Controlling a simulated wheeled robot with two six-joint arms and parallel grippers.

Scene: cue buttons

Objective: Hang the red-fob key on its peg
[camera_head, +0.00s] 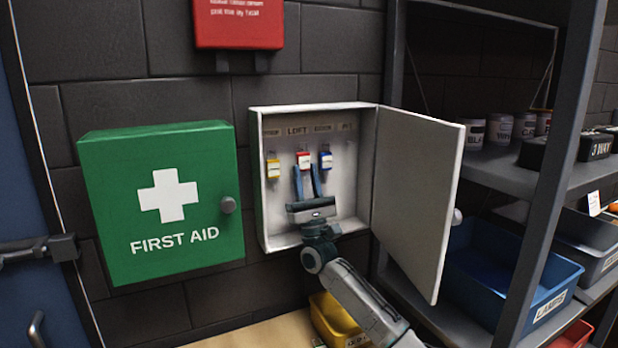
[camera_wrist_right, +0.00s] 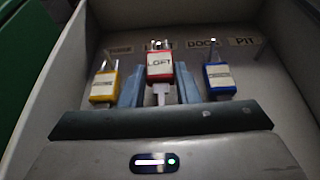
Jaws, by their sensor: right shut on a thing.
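The red-fob key (camera_head: 303,160) is inside the open key cabinet (camera_head: 255,190), between a yellow-fob key (camera_head: 273,168) and a blue-fob key (camera_head: 326,160). In the right wrist view the red fob (camera_wrist_right: 160,65) reads LOFT and sits upright at the LOFT peg, its pale key pointing down. I cannot tell whether its ring is over the peg. My right gripper (camera_head: 307,174) reaches in from below, shut on the red-fob key, with one blue finger on each side. My left gripper is not in view.
The cabinet's door (camera_head: 417,195) stands open to the right, near my right arm. A green first aid box (camera_head: 165,200) hangs on the left. Shelves with a blue bin (camera_head: 500,280) stand right. The PIT label (camera_wrist_right: 243,41) marks the cabinet's right end.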

